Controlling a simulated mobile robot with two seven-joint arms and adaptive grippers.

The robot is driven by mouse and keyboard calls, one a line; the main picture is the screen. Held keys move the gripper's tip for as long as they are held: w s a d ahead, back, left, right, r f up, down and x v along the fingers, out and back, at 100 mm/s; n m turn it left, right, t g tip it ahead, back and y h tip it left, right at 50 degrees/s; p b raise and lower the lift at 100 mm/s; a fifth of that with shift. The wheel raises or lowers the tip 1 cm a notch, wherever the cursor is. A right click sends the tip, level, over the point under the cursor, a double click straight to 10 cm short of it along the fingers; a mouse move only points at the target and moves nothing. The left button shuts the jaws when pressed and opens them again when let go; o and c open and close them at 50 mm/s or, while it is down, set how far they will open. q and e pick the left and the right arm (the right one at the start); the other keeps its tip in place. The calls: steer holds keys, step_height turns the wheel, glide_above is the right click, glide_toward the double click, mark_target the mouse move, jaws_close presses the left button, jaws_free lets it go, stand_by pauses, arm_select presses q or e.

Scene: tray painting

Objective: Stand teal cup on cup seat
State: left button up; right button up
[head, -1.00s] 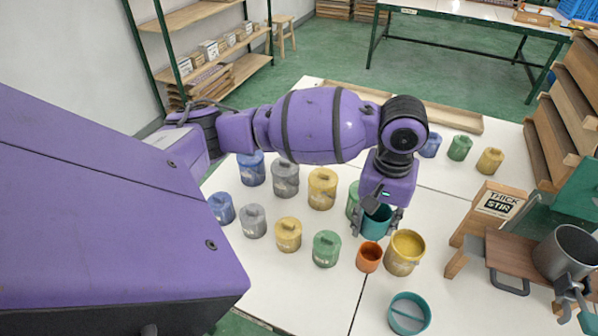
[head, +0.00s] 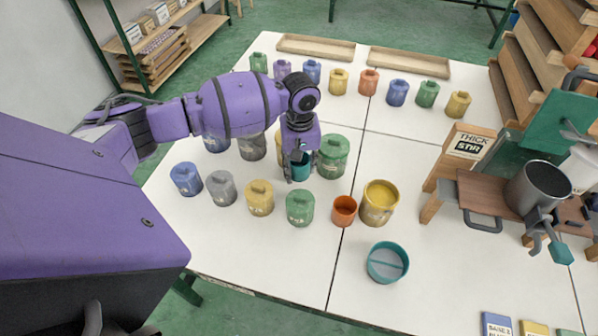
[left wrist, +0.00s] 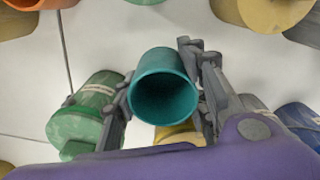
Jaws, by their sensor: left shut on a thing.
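The teal cup (head: 301,168) hangs in my left gripper (head: 299,175), among the lidded pots at the middle of the white table. In the left wrist view the cup (left wrist: 165,92) sits between both fingers, its dark, empty-looking inside facing the camera. Whether its base touches the table cannot be told. I cannot make out a cup seat clearly. My right gripper (head: 541,226) is at the right by a grey pot, with a teal piece (head: 561,252) at its fingers; its grip is unclear.
A green pot (head: 333,157) stands close right of the cup. An orange cup (head: 344,211), a yellow-filled pot (head: 379,204) and a divided teal bowl (head: 388,263) stand nearer. A wooden stand (head: 481,202) is at the right.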

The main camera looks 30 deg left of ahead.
mark_target(298, 173)
arm_select(q)
steer(key=shift+w+a+f, duration=0.1)
steer(key=shift+a+f, duration=0.05)
steer(key=shift+f, duration=0.05)
steer(key=shift+w+a+f, duration=0.1)
steer(key=shift+a+f, duration=0.05)
steer(key=shift+f, duration=0.75)
steer(key=shift+w+a+f, duration=0.1)
steer(key=shift+f, duration=0.8)
steer(key=shift+f, duration=0.15)
steer(key=o, duration=1.1)
